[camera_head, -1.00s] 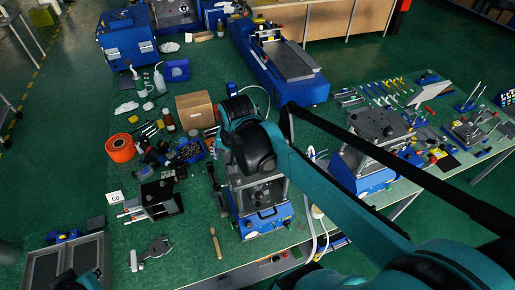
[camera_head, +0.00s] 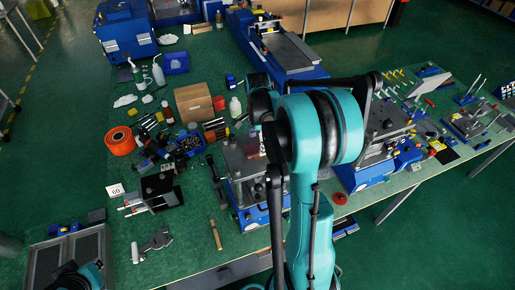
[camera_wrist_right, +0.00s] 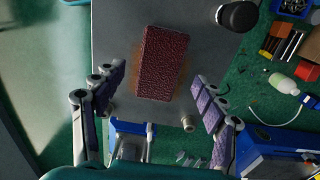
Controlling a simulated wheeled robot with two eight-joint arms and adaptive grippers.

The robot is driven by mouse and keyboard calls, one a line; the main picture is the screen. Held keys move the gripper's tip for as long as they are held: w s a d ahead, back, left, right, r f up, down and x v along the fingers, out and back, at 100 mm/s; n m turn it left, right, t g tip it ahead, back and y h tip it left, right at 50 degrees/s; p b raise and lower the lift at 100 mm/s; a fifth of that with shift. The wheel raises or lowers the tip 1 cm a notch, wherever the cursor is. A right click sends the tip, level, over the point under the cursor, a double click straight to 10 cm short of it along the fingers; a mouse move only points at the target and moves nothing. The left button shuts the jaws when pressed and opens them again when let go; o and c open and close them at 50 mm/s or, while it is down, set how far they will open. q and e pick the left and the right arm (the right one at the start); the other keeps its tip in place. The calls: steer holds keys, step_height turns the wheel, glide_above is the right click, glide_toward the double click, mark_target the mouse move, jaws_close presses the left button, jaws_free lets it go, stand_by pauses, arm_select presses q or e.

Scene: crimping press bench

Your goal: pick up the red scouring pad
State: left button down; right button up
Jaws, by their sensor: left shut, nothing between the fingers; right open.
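The red scouring pad (camera_wrist_right: 162,63) is a dark red, rough rectangular block. In the right wrist view it lies on a grey metal plate (camera_wrist_right: 113,28). My right gripper (camera_wrist_right: 160,82) is open, its two fingers apart on either side of the pad's near end. No contact shows, and its height above the plate is hard to judge. In the head view my right arm covers that gripper, and I cannot make out the pad. My left gripper (camera_head: 68,279), at the bottom left of the head view, is dark, partly cut off and shut, with nothing held.
The plate tops a press (camera_head: 243,158) on the green bench. A black knob (camera_wrist_right: 237,15) rises from the plate beside the pad. A white bottle (camera_wrist_right: 283,82) and several tools lie beyond the plate. Another press (camera_head: 385,150) stands to the right.

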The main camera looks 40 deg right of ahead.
step_height(320, 180, down, 2)
steer(key=shift+f, duration=0.1)
steer(key=c, duration=1)
steer(key=shift+c, duration=0.2)
steer(key=r, duration=0.4)
steer(key=shift+s+d+r, duration=0.1)
steer(key=shift+s+r, duration=0.15)
steer(key=s+d+r+b, duration=0.1)
steer(key=s+d+r, duration=0.2)
steer(key=s+r, duration=0.3)
steer(key=s, duration=0.4)
steer(key=shift+s+d+r, duration=0.25)
steer(key=shift+s+r, duration=0.05)
steer(key=shift+s, duration=0.05)
steer(key=shift+o, duration=0.6)
